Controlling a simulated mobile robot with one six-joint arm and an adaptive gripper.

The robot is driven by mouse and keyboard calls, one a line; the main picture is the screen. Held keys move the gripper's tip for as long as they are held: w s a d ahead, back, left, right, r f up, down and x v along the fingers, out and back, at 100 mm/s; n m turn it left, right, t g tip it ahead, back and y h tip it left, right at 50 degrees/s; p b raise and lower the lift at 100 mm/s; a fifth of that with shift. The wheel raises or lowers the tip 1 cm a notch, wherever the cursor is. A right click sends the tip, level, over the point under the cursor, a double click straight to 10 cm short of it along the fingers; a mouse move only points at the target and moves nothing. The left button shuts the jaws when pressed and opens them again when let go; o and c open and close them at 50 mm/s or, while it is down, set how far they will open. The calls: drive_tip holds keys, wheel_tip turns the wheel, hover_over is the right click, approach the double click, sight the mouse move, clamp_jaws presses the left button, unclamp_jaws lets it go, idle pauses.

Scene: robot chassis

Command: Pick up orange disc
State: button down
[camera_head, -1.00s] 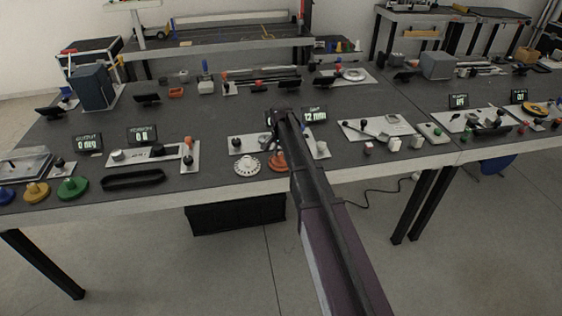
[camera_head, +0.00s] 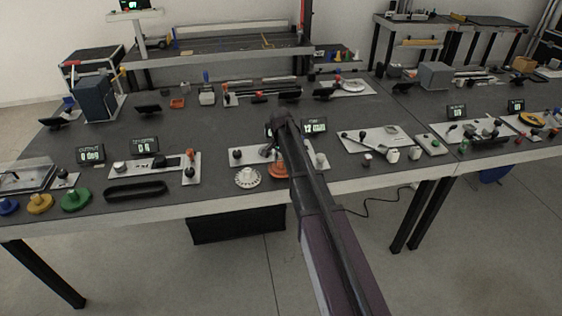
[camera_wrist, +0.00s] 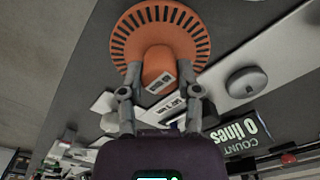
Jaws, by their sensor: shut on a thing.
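The orange disc (camera_wrist: 182,22), slotted around its rim and with a raised orange hub (camera_wrist: 158,66), fills the top middle of the wrist view. My gripper (camera_wrist: 158,88) is shut on the hub, one finger on each side. In the head view the orange disc (camera_head: 277,171) shows at the table's front edge area, partly hidden behind my arm. My gripper (camera_head: 272,150) is mostly hidden there by my own arm. I cannot tell whether the disc touches the table.
A white slotted disc (camera_head: 247,178) lies close to the left of the orange one. A pale plate (camera_head: 240,155) with a black knob and small displays stand behind. Green (camera_head: 76,200), yellow (camera_head: 40,204) and blue discs sit at the far left front. A black bin (camera_head: 237,223) is under the table.

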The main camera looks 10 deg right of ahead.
drive_tip(key=shift+r+p, duration=0.35)
drive_tip(key=shift+r, duration=0.35)
drive_tip(key=s, duration=1.6)
drive_tip(key=shift+r+p, duration=0.45)
drive_tip(key=shift+s, duration=0.15)
